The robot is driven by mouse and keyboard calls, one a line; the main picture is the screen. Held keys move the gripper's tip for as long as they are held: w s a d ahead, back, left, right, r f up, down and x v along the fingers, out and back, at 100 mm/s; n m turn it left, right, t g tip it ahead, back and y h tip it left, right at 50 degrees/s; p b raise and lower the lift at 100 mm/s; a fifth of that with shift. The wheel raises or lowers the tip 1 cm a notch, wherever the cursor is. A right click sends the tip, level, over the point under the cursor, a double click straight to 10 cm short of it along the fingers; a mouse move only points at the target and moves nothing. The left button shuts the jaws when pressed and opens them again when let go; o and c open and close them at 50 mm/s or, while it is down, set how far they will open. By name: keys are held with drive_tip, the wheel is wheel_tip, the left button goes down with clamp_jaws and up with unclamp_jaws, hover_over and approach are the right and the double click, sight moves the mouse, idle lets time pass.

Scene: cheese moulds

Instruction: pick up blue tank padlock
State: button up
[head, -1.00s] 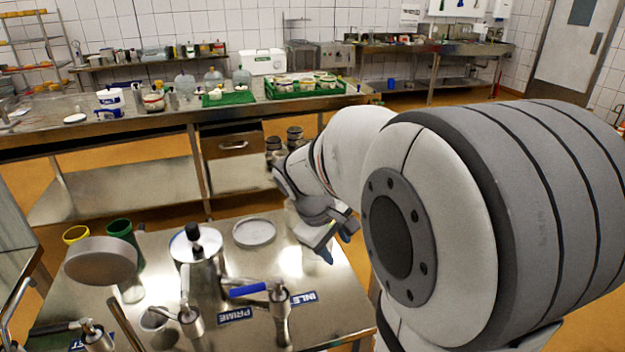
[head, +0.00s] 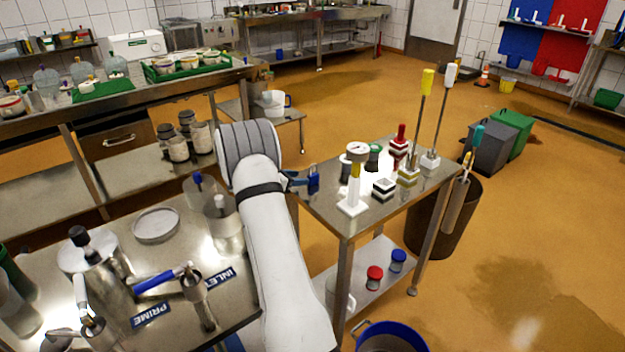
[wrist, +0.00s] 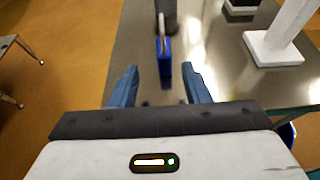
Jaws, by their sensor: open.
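The blue padlock (wrist: 164,60) shows in the wrist view, with a grey metal shackle above it in the picture. It is at the small steel table (wrist: 215,45), just beyond my fingertips and roughly centred between them. My gripper (wrist: 160,84) is open, with one blue finger on each side and nothing between them. In the head view, my gripper (head: 298,180) shows small past my arm at the table's left end, with a blue patch (head: 313,184) at its tip. I cannot tell there whether that patch is padlock or finger.
A white stand with a gauge (head: 353,190) is close on the right. A nearer steel table (head: 165,270) holds pipe fittings and INLET and PRIME signs.

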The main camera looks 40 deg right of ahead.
sight(313, 184)
drive_tip(key=x, duration=0.7)
drive_tip(key=shift+s+f+p, duration=0.1)
drive_tip(key=shift+s+p, duration=0.15)
drive_tip(key=shift+p, duration=0.05)
drive_tip(key=shift+c, duration=0.3)
clamp_jaws()
